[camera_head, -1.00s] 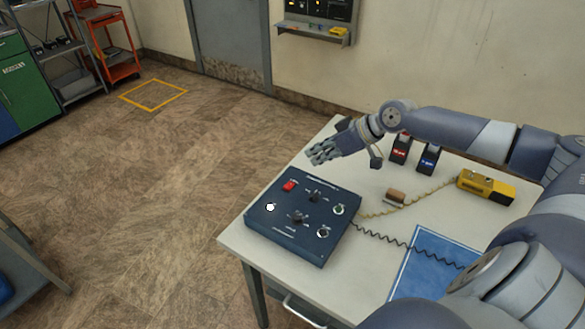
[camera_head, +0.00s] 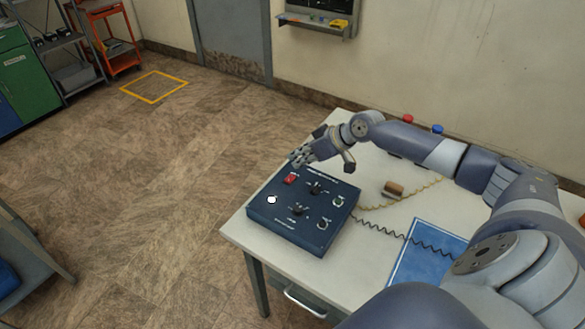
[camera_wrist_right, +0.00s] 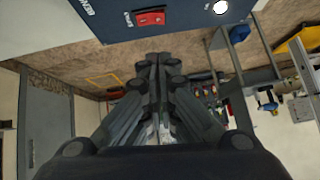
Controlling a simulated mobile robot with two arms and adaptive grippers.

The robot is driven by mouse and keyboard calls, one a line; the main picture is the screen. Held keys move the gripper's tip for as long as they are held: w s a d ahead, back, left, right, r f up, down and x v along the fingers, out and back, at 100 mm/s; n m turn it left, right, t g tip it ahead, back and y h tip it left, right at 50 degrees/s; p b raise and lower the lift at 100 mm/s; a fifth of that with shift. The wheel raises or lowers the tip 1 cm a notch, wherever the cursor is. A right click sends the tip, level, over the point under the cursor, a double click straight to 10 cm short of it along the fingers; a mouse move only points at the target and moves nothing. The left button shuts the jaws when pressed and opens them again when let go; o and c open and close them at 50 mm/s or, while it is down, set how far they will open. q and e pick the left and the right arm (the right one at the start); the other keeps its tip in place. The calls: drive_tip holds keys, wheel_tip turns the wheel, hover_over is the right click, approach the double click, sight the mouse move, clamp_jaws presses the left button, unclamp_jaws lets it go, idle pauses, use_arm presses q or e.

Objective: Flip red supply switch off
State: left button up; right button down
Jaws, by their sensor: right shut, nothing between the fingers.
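The red supply switch (camera_head: 290,179) sits at the far left corner of the dark blue control box (camera_head: 282,230), which lies on the white table. In the wrist view the red switch (camera_wrist_right: 150,18) shows near the top, on the box's panel. My right gripper (camera_head: 298,161) hovers close to that corner, just behind the switch. Its fingers (camera_wrist_right: 159,58) are shut and empty, pointing toward the switch with a gap visible in the wrist view. I cannot tell which way the switch is set. My left gripper is not in view.
The box also carries black knobs (camera_head: 315,188), round fittings and a lit white indicator (camera_head: 272,199). A brown block (camera_head: 393,190), a coiled black cable and a blue mat (camera_head: 425,258) lie to the right. My right arm hides parts of the table's back.

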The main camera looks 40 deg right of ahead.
drive_tip(key=p, duration=0.1)
hover_over(292, 180)
wheel_tip(292, 180, down, 4)
drive_tip(key=shift+f, duration=0.75)
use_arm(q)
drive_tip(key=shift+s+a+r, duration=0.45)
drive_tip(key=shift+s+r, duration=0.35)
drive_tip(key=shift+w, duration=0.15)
use_arm(e)
drive_tip(key=shift+s+a+f+b, duration=0.2)
drive_tip(key=shift+f+b, duration=0.15)
drive_tip(key=shift+f, duration=0.2)
drive_tip(key=shift+r, duration=0.15)
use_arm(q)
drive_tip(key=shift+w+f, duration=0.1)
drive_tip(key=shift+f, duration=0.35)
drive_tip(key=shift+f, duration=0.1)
use_arm(e)
drive_tip(key=shift+d, duration=0.1)
